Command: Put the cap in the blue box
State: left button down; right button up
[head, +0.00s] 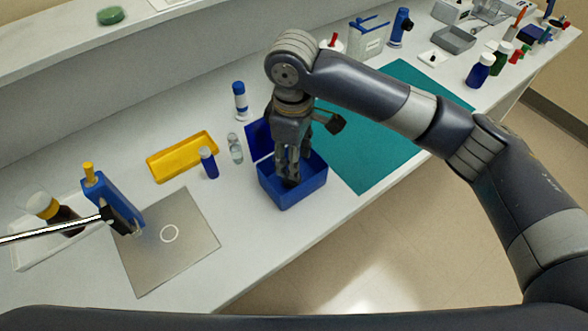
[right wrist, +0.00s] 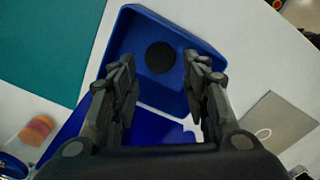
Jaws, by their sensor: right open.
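The blue box (head: 305,192) stands on the white bench with its lid (head: 259,138) open. My right gripper (head: 290,182) points down into the box's opening. In the right wrist view the box (right wrist: 118,45) lies below the gripper, and a dark round disc, which looks like the cap (right wrist: 160,57), lies flat on its floor. My right gripper (right wrist: 160,63) is open, with its fingers apart on either side of the disc in the picture and nothing between them. In the head view the disc is hidden. My left gripper is not in view.
A teal mat (head: 380,150) lies right of the box. A clear vial (head: 235,150), a blue vial (head: 208,163) and a yellow tray (head: 180,157) stand to its left. A grey plate (head: 165,250) lies near the front edge. Several bottles stand at the far right.

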notch_tip(320, 180, up, 5)
jog(key=shift+r, duration=0.2)
jog(key=shift+s, duration=0.1)
dwell(0.4)
